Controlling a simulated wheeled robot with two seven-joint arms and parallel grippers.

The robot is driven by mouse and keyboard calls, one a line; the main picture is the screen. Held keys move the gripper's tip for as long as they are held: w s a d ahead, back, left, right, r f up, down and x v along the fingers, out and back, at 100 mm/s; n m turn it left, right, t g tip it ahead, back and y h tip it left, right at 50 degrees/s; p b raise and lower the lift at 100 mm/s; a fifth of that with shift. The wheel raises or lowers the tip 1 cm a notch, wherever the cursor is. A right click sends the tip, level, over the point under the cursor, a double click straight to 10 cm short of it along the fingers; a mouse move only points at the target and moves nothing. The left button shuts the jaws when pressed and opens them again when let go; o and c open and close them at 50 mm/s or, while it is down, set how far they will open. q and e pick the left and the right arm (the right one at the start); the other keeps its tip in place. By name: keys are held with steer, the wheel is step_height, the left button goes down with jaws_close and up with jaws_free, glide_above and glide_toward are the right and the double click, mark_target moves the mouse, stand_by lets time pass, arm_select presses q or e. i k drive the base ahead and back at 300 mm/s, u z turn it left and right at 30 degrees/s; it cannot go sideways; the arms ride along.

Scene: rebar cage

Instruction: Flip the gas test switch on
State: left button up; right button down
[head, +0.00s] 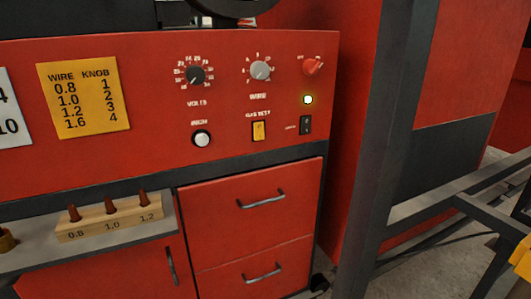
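The gas test switch (259,131) is a small yellow rocker on the red front panel (230,150), below the label "GAS TEST". Its position, on or off, is too small to tell. A black rocker switch (305,125) sits to its right, and a white round push button (202,139) to its left. Neither of my grippers shows in the head view.
Below are two drawers (225,221) and a wooden tip holder (90,229). A dark post (382,150) stands at right.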

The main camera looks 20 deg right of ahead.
mark_target(259, 127)
steer(key=k, duration=0.5)
steer(key=z, duration=0.75)
steer(key=i, duration=0.8)
steer(key=u, duration=1.2)
